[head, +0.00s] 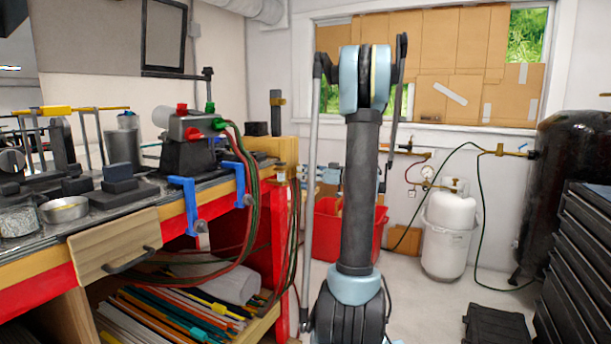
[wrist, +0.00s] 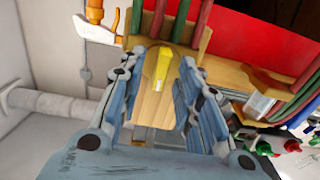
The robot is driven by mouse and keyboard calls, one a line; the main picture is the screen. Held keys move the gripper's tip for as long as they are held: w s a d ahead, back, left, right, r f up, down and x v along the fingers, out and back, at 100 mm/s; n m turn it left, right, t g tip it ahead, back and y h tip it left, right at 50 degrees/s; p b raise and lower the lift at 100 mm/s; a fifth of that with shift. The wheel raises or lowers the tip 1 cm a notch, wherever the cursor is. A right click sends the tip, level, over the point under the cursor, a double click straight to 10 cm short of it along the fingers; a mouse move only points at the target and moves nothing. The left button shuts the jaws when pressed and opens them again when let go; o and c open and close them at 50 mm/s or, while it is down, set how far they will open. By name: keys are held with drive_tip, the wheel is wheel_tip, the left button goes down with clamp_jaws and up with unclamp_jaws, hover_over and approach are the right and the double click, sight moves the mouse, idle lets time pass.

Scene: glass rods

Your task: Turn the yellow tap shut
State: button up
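The yellow tap handle (wrist: 162,68) shows in the wrist view as a narrow yellow piece against a pale wooden board, between the two fingers of my gripper (wrist: 159,62). The fingers are spread, with a visible gap on each side of the yellow handle, so they look apart from it. I cannot tell how far the handle lies beyond the fingertips. In the head view my own upright arm fills the middle and largely hides my gripper; I cannot make out the yellow tap clearly there.
Red and green hoses (head: 256,205) hang off the end of the workbench (head: 113,240), near two blue clamps (head: 190,205). A torch (head: 187,125) stands on the bench. A red bin (head: 328,238) and a white gas cylinder (head: 449,225) stand behind; a black tool chest (head: 580,260) is at right.

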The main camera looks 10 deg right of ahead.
drive_tip(key=shift+c, duration=0.3)
clamp_jaws()
drive_tip(key=shift+w, duration=0.1)
drive_tip(key=shift+w+d+f+m, duration=0.1)
drive_tip(key=shift+m, duration=4.4)
drive_tip(key=shift+w+d+f+m, duration=0.1)
drive_tip(key=shift+m, duration=4.4)
